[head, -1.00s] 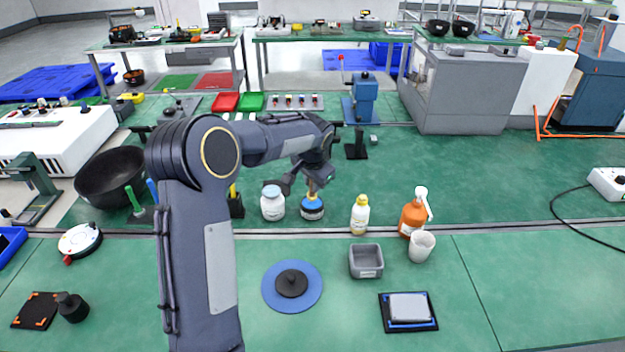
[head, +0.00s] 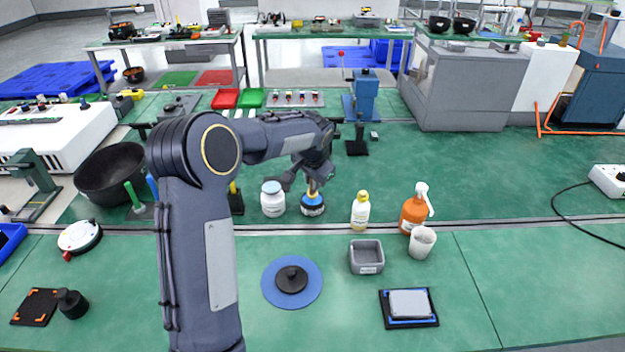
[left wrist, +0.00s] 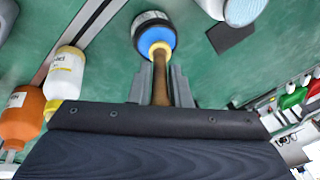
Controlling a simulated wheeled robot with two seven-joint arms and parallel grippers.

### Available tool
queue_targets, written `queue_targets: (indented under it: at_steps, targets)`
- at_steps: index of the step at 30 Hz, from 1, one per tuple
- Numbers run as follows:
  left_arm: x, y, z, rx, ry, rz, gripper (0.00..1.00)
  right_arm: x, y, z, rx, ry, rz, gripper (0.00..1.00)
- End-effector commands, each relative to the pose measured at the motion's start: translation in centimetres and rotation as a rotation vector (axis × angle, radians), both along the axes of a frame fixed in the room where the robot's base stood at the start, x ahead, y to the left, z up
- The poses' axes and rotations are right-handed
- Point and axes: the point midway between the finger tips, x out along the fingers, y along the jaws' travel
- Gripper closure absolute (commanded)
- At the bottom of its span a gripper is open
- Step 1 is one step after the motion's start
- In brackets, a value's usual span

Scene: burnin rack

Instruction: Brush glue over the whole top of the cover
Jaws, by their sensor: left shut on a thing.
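A light grey cover (head: 410,303) lies flat on a black and blue holder at the front right. My left gripper (head: 316,186) is beyond the rail, above a dark glue pot (head: 313,209) with a blue top and a white label band. In the left wrist view its fingers (left wrist: 160,85) are shut on a brown brush handle (left wrist: 161,92). The handle runs to a yellow collar at the blue top of the pot (left wrist: 152,32). The bristles are hidden, so I cannot tell how deep they sit. My right gripper is not in view.
A white jar (head: 272,199) stands close left of the pot. A yellow-capped bottle (head: 360,211), an orange pump bottle (head: 413,210), a white cup (head: 422,242) and a grey square bin (head: 367,257) stand to the right. A blue disc (head: 275,294) with a black knob lies in front.

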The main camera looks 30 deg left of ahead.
Motion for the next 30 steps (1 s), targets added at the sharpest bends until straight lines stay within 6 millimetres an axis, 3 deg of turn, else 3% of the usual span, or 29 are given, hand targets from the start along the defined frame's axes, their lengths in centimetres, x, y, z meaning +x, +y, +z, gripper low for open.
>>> queue_targets:
  at_steps: [30]
  targets:
    - [0.00, -0.02, -0.91, 0.000, 0.000, 0.000, 1.00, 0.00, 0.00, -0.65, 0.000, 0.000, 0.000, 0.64]
